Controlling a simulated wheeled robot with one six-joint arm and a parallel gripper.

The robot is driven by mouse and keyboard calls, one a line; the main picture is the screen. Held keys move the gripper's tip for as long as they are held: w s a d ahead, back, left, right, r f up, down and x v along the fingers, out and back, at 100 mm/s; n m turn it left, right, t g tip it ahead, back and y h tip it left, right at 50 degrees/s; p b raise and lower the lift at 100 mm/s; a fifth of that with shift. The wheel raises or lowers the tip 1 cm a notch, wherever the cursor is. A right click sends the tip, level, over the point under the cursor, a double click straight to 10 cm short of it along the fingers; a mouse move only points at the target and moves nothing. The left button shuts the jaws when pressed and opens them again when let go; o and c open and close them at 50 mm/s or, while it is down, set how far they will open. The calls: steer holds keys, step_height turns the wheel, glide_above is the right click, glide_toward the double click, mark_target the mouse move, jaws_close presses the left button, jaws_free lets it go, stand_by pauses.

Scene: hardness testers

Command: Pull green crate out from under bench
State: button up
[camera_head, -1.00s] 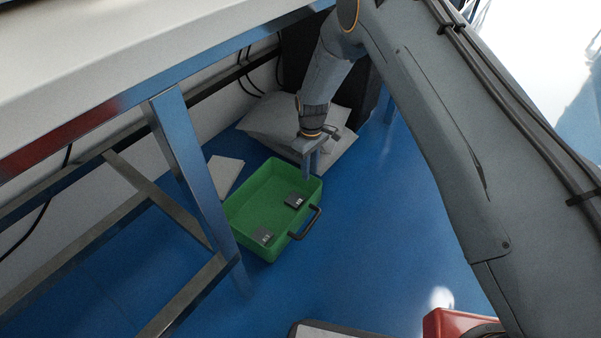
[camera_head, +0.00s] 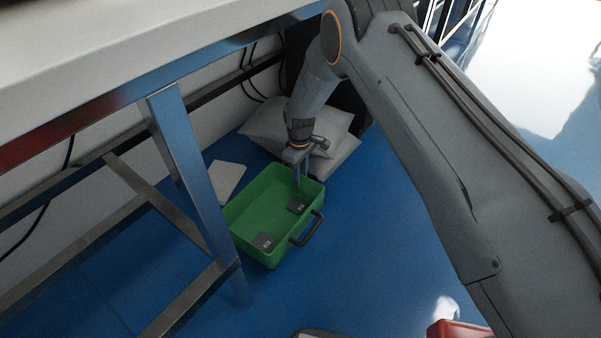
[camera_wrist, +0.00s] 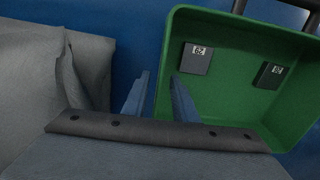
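The green crate (camera_head: 262,213) is an open tray on the blue floor, just behind a steel bench leg (camera_head: 190,170). A dark handle (camera_head: 306,230) stands out from its right side, and two dark labelled blocks lie inside. My gripper (camera_head: 301,183) points down at the crate's far end wall. In the wrist view my gripper (camera_wrist: 158,95) is open, one finger outside the crate (camera_wrist: 235,105) and one over its inside. The end wall's rim lies between the fingers. I cannot tell whether they touch it.
Grey-white sacks (camera_head: 290,128) lie just behind the crate and show in the wrist view (camera_wrist: 55,80). A pale flat slab (camera_head: 227,181) lies left of it. The bench's top (camera_head: 110,50) hangs overhead. Open blue floor lies to the right; a red object (camera_head: 458,329) is at the bottom.

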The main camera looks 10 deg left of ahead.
mark_target(300, 192)
step_height(300, 192, down, 5)
steer(key=shift+f+b, duration=0.15)
steer(key=shift+b, duration=0.9)
jaws_close()
stand_by(0.6)
